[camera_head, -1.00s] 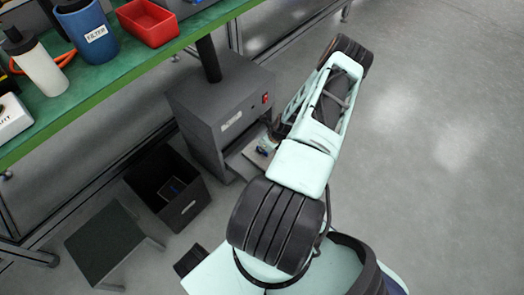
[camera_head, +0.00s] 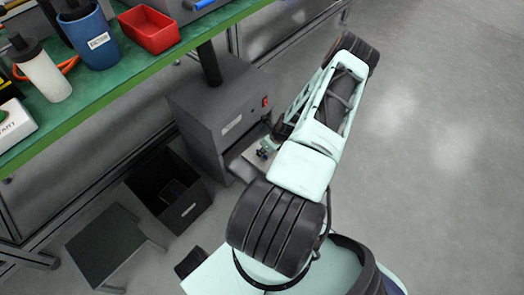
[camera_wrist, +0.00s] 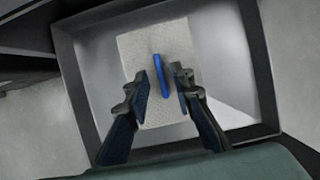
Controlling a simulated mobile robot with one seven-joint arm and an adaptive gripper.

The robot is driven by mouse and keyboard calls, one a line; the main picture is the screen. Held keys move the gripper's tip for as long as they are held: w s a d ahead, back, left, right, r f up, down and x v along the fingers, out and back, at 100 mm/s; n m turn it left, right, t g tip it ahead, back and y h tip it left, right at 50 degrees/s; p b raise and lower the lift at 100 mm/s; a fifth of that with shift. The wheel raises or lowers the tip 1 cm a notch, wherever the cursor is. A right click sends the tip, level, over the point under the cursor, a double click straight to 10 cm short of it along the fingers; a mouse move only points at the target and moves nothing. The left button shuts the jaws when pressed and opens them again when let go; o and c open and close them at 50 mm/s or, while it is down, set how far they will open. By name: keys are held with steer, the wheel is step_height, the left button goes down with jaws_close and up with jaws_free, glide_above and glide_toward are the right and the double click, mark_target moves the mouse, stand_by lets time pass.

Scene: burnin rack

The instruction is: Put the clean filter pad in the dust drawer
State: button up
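The pale filter pad (camera_wrist: 183,43) with a blue grip tab (camera_wrist: 160,73) lies inside the open grey dust drawer (camera_wrist: 94,75), in the wrist view. My gripper (camera_wrist: 161,78) is over the pad, its two dark fingers on either side of the tab. Gaps show between the fingers and the tab, so it looks open. In the head view the drawer (camera_head: 240,168) is pulled out of the dark grey cabinet (camera_head: 205,125), and my gripper (camera_head: 268,147) is low over it. The drawer's right part is hidden by my arm there.
A black open bin (camera_head: 187,214) with a dark item inside stands left of the drawer. A low grey stool (camera_head: 103,245) is further left. The green bench (camera_head: 110,83) above holds a blue cup (camera_head: 91,40), a white bottle (camera_head: 42,75) and a red tray (camera_head: 148,28). Floor at right is clear.

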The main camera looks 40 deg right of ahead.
steer(key=p+v, duration=0.3)
steer(key=v, duration=0.6)
steer(key=shift+r, duration=0.3)
steer(key=shift+s, duration=0.1)
